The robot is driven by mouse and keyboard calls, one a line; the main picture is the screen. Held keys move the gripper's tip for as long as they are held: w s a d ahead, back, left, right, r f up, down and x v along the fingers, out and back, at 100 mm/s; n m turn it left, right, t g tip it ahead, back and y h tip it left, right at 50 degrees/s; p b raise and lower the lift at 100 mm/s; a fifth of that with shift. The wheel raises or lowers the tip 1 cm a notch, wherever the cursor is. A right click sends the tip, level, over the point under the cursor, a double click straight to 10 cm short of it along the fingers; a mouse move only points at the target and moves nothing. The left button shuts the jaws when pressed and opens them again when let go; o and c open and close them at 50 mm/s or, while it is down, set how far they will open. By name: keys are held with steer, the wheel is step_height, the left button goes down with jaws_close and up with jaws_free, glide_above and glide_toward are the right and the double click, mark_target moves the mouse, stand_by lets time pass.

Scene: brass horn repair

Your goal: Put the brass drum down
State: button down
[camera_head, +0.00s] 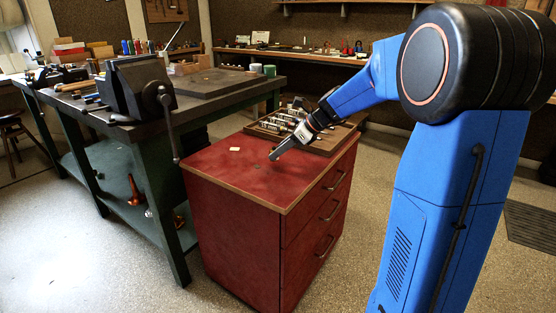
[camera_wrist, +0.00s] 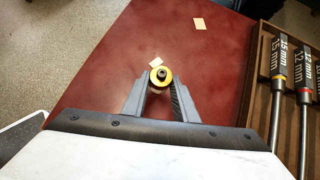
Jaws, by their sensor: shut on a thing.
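My gripper (camera_wrist: 160,88) points down at the red top of a drawer cabinet (camera_wrist: 110,60). Its fingers are shut on the brass drum (camera_wrist: 160,74), a small yellow ring with a dark centre, seen end-on at the fingertips. In the head view my gripper (camera_head: 273,156) is over the middle of the red cabinet top (camera_head: 225,168); the drum is too small to make out there. I cannot tell for sure how high it is above the surface.
A wooden tray (camera_wrist: 262,68) of labelled metal rods lies on the right of the cabinet top in the wrist view. A dark workbench with a vise (camera_head: 140,88) stands left.

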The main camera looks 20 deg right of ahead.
steer(key=shift+f, duration=1.6)
steer(key=c, duration=1.4)
jaws_free()
steer(key=shift+f, duration=0.1)
